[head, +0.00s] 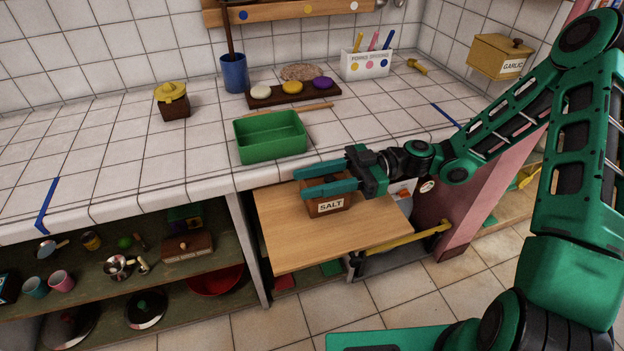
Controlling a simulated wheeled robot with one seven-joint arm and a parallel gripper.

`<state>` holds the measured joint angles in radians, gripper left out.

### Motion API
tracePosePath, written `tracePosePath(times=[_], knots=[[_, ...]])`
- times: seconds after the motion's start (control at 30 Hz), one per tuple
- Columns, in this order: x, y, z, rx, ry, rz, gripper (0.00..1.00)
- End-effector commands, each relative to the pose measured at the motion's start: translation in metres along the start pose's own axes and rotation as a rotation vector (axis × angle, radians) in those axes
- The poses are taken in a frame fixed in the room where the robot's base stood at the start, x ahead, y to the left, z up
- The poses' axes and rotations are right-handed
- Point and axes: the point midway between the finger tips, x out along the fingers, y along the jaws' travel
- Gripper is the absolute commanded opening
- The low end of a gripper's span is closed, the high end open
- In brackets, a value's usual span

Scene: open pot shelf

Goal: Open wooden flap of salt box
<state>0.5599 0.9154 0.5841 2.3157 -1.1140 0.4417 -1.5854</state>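The salt box (330,207) is a small brown wooden box with a white SALT label on its front. It stands on a light wooden board (300,240) that juts out below the counter. My gripper (301,182) comes in from the right, its two green fingers spread apart and pointing left. The fingers lie over the upper part of the box in the head view, with nothing seen between them. They hide most of the box's top, so I cannot tell how the flap stands or whether a finger touches it.
A green tray (270,153) sits on the tiled counter just behind my gripper. A yellow-lidded box (172,104) and a blue pot (234,76) stand farther back. Open shelves with cups and lids (145,308) are at lower left. A yellow bar (405,239) runs near the board's right side.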

Motion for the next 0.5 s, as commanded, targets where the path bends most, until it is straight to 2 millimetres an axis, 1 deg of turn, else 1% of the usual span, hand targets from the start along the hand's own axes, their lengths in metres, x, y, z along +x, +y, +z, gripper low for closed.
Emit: tracePosePath(times=[0.27,0.3,0.37,0.4,0.43,0.5], knots=[[0.0012,0.0001,0.0000,0.000,0.000,0.000,0.36],[0.0011,0.0001,0.0000,0.000,0.000,0.000,0.27],[0.0010,0.0001,0.0000,0.000,0.000,0.000,0.12],[0.0010,0.0001,0.0000,0.000,0.000,0.000,0.03],[0.0010,0.0001,0.0000,0.000,0.000,0.000,0.00],[0.0009,0.0001,0.0000,0.000,0.000,0.000,0.00]])
